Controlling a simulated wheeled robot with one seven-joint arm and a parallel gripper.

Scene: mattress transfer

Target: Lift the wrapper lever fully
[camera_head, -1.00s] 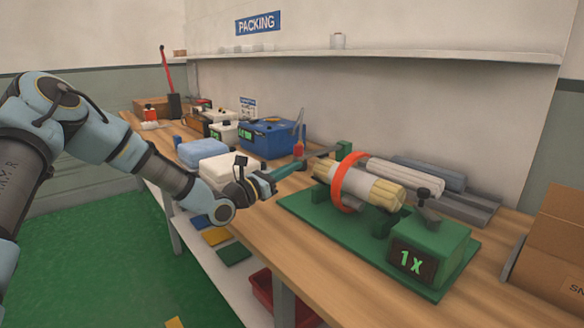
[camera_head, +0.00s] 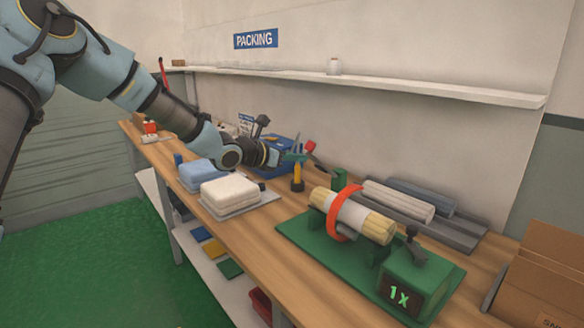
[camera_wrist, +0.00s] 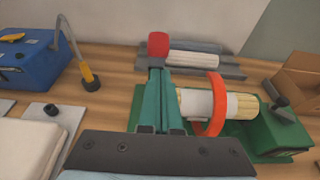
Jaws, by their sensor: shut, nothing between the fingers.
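The wrapper is a green stand (camera_head: 290,228) holding a bundle of pale yellow sticks (camera_head: 378,229) with a white band and an orange ring (camera_head: 338,225) around it. Its lever, a thin dark bar with a red knob (camera_head: 310,146), rises up and left from a green post (camera_head: 339,178) behind the bundle. My gripper (camera_head: 301,158) is shut and empty, its teal fingertips close to the knob. In the wrist view the red knob (camera_wrist: 158,44) shows just beyond the fingertips (camera_wrist: 157,72); the bar is mostly hidden and I cannot tell whether they touch.
A green box with a "1X" display (camera_head: 399,297) and a black handle stands at the stand's right end. Grey trays with rolls (camera_head: 398,200) lie behind. A white folded stack (camera_head: 229,192), a blue box (camera_wrist: 28,58) and a yellow-handled tool (camera_head: 297,180) are left. A cardboard box (camera_head: 545,275) is right.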

